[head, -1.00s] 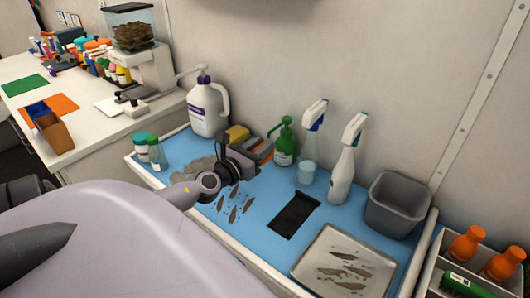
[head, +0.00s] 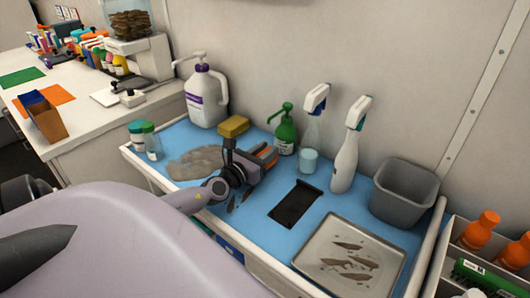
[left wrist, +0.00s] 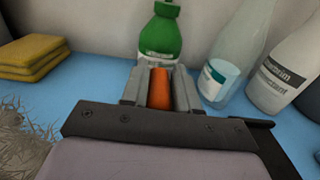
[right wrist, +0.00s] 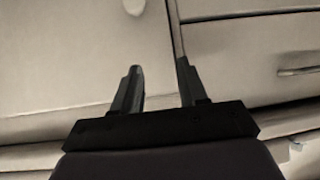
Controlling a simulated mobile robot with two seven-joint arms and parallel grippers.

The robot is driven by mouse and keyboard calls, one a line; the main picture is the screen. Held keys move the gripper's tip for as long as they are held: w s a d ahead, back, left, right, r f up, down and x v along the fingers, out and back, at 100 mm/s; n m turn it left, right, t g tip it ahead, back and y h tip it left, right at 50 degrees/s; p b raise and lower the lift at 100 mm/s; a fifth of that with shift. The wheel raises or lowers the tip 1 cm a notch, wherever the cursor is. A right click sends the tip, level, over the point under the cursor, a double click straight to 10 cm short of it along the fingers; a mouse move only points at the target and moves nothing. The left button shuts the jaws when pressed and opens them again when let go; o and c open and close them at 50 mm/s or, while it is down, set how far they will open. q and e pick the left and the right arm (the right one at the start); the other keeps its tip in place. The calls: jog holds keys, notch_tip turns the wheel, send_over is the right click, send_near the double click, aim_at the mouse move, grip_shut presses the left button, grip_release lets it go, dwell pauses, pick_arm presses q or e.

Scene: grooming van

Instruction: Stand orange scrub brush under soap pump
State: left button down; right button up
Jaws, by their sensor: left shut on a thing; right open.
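The orange scrub brush (left wrist: 159,90) shows as an orange block between the two fingers in the left wrist view. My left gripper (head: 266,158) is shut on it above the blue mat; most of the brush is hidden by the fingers. A green pump bottle (head: 285,134) stands upright just beyond the fingertips, and also shows ahead of them in the left wrist view (left wrist: 161,40). A white jug with a pump top (head: 204,98) stands further left at the back. My right gripper (right wrist: 158,78) is open and empty, facing pale panels, away from the mat.
Yellow sponges (head: 234,127) lie left of my left gripper. Two spray bottles (head: 345,165), a clear one and a white one, stand right of the green bottle. A black slab (head: 296,203), metal tray (head: 345,232) and grey bin (head: 403,195) occupy the right side.

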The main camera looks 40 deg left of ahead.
pick_arm(q)
jog(key=shift+f, duration=0.2)
jog(key=c, duration=0.8)
grip_release()
jog(key=shift+r, duration=0.1)
jog(key=shift+c, duration=0.2)
jog(key=shift+r, duration=0.25)
jog(key=s, duration=0.5)
jog(key=shift+s+d+f, duration=0.2)
jog(key=shift+s+d, duration=0.1)
jog(key=shift+s, duration=0.1)
jog(key=shift+s+r, duration=0.1)
jog(key=shift+s, duration=0.75)
